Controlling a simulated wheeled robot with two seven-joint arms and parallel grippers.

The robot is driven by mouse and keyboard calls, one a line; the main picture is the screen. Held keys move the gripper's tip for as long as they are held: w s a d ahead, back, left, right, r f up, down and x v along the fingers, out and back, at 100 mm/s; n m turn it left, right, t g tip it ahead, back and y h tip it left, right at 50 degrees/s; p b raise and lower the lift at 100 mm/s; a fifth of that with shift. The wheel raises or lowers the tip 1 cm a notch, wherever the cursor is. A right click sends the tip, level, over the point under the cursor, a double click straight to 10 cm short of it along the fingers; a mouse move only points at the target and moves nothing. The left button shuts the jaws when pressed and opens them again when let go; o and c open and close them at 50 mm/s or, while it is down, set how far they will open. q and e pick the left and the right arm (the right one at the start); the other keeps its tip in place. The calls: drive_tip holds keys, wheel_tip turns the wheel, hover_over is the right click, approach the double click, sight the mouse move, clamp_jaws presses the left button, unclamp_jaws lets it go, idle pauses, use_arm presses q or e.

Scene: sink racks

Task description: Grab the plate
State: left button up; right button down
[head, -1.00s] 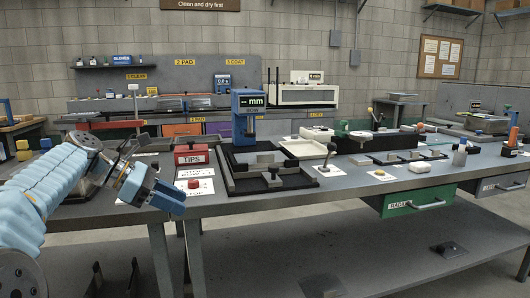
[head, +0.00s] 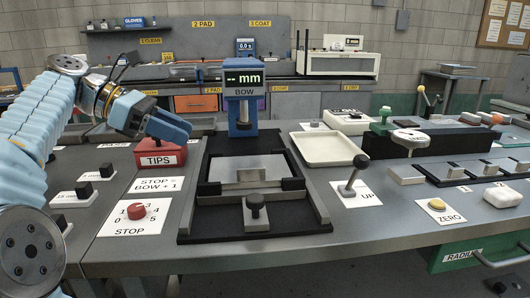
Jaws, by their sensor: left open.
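No dinner plate shows, and I cannot tell which thing is the plate. A flat grey metal plate (head: 225,169) lies inside a black frame under the blue "mm" gauge (head: 243,100). A shallow cream tray (head: 322,150) sits to the right of the frame. My left gripper (head: 184,128) is open and empty, above the red TIPS box (head: 160,154), left of the gauge and apart from the grey plate. My right gripper is not in view.
A red STOP knob (head: 137,211) is on the left of the bench, with small black switches beside it. A yellow ZERO button (head: 437,204) is at the right. A black clamp knob (head: 255,205) stands in front.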

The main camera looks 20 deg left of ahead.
use_arm(q)
drive_tip(key=b, duration=0.3)
approach(241, 162)
drive_tip(key=x, duration=0.4)
drive_tip(key=shift+w+d+r, duration=0.2)
drive_tip(key=shift+w+d, duration=0.15)
drive_tip(key=shift+d, duration=0.05)
drive_tip(key=x, duration=0.2)
drive_tip(key=f+b+x, duration=0.1)
drive_tip(key=x, duration=0.1)
drive_tip(key=shift+f, duration=0.1)
drive_tip(key=shift+w+d+f, duration=0.15)
drive_tip(key=shift+d, duration=0.15)
clamp_jaws()
